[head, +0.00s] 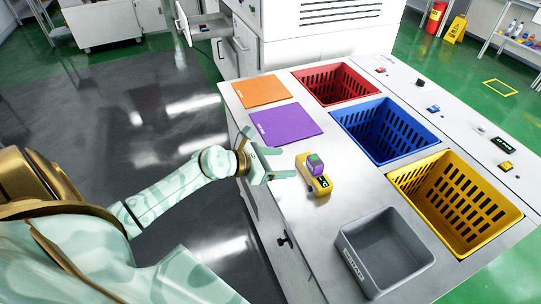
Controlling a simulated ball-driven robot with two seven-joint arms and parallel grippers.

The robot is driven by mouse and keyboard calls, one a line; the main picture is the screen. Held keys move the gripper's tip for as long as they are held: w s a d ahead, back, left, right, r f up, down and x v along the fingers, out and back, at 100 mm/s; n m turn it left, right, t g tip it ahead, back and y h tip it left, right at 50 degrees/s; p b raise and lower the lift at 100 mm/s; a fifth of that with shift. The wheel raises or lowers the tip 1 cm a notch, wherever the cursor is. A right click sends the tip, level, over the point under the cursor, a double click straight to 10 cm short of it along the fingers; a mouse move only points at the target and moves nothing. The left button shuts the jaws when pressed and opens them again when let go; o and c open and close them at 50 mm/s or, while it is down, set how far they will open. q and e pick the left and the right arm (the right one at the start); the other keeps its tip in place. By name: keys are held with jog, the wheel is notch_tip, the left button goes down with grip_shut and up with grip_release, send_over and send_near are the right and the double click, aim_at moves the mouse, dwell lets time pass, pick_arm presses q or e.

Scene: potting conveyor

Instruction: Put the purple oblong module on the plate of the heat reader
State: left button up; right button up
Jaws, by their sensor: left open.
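The heat reader (324,187) is a small yellow device with a dark display, on the grey worktop near its left edge. The purple oblong module (317,169), with a green face on one side, appears to rest on top of the reader; its exact contact with the plate is too small to tell. My left gripper (289,163) is just left of the module, its fingers pointing right. It is open and looks empty, with a small gap to the module. My right gripper is not in view.
An orange mat (260,91) and a purple mat (286,124) lie behind the reader. Red (337,103), blue (354,133) and yellow (405,184) baskets are sunk in the worktop at right. A grey bin (352,247) stands in front. Bare worktop surrounds the reader.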

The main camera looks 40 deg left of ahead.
pick_arm(q)
jog(key=shift+v, duration=1.8)
jog(key=s+a+f+n+g+y, duration=0.1)
jog(key=s+f+n+y, duration=0.1)
jog(key=s+f+n, duration=0.5)
jog(key=s+a+f+n+y, duration=0.1)
jog(key=s+f+n+y, duration=0.1)
jog(key=f+n, duration=0.85)
jog(key=s+a+f+n+g+y, duration=0.1)
jog(key=s+f+n+y, duration=0.1)
jog(key=s+f+n, duration=0.65)
jog(key=s+d+f+n+g, duration=0.3)
jog(key=s+f+n, duration=0.1)
jog(key=s, duration=0.4)
jog(key=s+d+f+n+g, duration=0.3)
jog(key=s+f+n, duration=0.1)
jog(key=s+f, duration=0.3)
jog(key=s+d+f+n+g, duration=0.3)
jog(key=s+f+n, duration=0.1)
jog(key=s, duration=0.6)
jog(key=shift+d+f+y, duration=0.3)
jog(key=shift+f+y, duration=0.1)
jog(key=shift+f, duration=0.4)
jog(key=shift+f, duration=0.1)
